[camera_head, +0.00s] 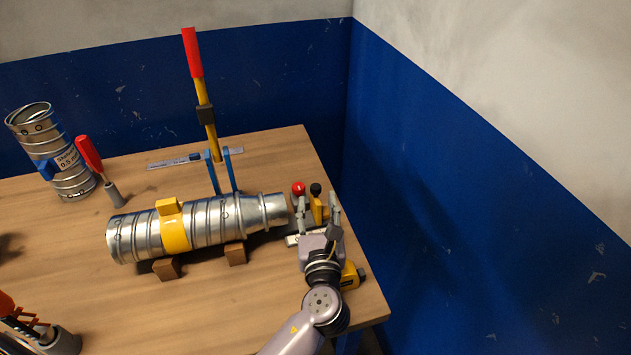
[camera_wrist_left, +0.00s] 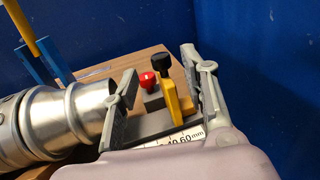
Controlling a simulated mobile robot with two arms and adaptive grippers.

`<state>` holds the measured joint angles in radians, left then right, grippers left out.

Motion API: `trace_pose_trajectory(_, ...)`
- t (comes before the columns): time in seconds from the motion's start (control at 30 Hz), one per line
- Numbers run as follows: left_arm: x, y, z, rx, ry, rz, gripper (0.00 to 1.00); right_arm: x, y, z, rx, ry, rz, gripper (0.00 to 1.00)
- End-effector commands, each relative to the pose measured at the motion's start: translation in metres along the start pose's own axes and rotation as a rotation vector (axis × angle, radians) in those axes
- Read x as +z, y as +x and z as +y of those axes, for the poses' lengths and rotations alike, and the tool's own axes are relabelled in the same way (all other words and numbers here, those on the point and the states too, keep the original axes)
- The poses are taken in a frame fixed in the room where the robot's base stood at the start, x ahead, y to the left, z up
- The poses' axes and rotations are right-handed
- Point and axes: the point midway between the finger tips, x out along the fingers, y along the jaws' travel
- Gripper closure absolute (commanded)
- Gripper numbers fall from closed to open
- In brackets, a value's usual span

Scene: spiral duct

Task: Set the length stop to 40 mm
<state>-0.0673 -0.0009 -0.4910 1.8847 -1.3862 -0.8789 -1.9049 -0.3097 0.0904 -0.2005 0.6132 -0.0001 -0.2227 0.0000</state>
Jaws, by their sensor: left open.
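The length stop (camera_head: 317,209) is a yellow upright piece with a black knob (camera_wrist_left: 166,63), at the right end of the duct. In the left wrist view the stop (camera_wrist_left: 169,97) stands above a white scale (camera_wrist_left: 184,137), where "40", "60" and "mm" can be read. The exact setting cannot be read. My left gripper (camera_head: 319,199) is open, with one finger on each side of the stop; it also shows in the left wrist view (camera_wrist_left: 160,72). Contact with the stop cannot be told. My right gripper is in neither view.
A spiral duct (camera_head: 208,222) with a yellow band lies on wooden blocks left of the gripper. A red ball knob (camera_head: 298,187) is beside the stop. A tall red-handled lever (camera_head: 205,100) stands behind. A yellow tool (camera_head: 350,276) lies near the table's right edge.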

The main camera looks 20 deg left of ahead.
Motion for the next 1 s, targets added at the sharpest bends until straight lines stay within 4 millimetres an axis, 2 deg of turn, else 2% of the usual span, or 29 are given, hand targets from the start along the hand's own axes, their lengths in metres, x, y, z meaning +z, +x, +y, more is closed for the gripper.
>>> trace_pose_trajectory(0.03,0.004,0.012,0.000,0.001,0.002,-0.003,0.59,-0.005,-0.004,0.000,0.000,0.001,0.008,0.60)
trace_pose_trajectory(0.2,0.002,0.042,0.000,0.000,0.001,-0.002,0.59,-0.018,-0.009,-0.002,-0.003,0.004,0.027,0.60)
trace_pose_trajectory(0.4,0.001,0.060,0.000,0.000,0.001,0.000,0.59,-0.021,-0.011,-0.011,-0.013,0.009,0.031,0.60)
trace_pose_trajectory(0.73,0.000,0.064,0.000,-0.001,0.000,0.000,0.59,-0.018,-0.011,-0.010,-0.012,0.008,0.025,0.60)
trace_pose_trajectory(1.0,0.000,0.063,0.000,-0.001,0.000,0.000,0.76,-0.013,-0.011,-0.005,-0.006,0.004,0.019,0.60)
